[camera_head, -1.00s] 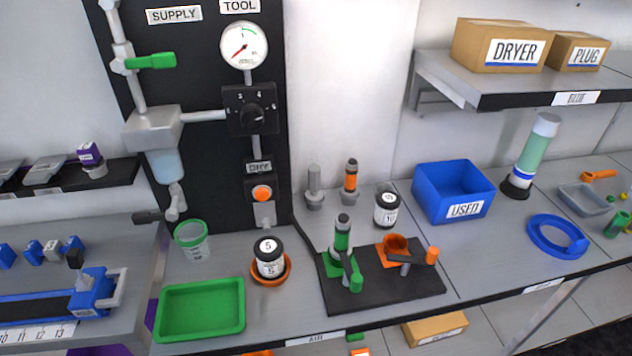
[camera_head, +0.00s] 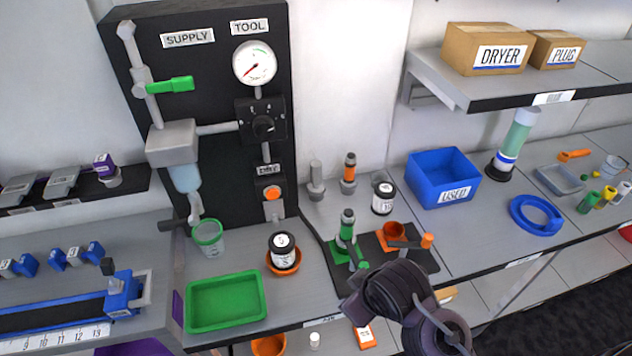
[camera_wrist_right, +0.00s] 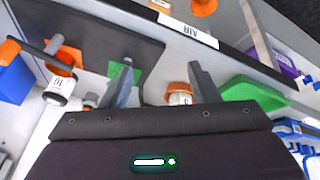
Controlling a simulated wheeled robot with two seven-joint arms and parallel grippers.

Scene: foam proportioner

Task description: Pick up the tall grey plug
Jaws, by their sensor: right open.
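The tall grey plug (camera_head: 316,180) stands upright at the back of the bench in the head view, left of an orange and black plug (camera_head: 349,174). I cannot make it out in the right wrist view. My left gripper is not in view.
Another jar (camera_head: 283,250) sits in an orange dish. A green tray (camera_head: 226,301) and blue bin (camera_head: 443,178) flank the area.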

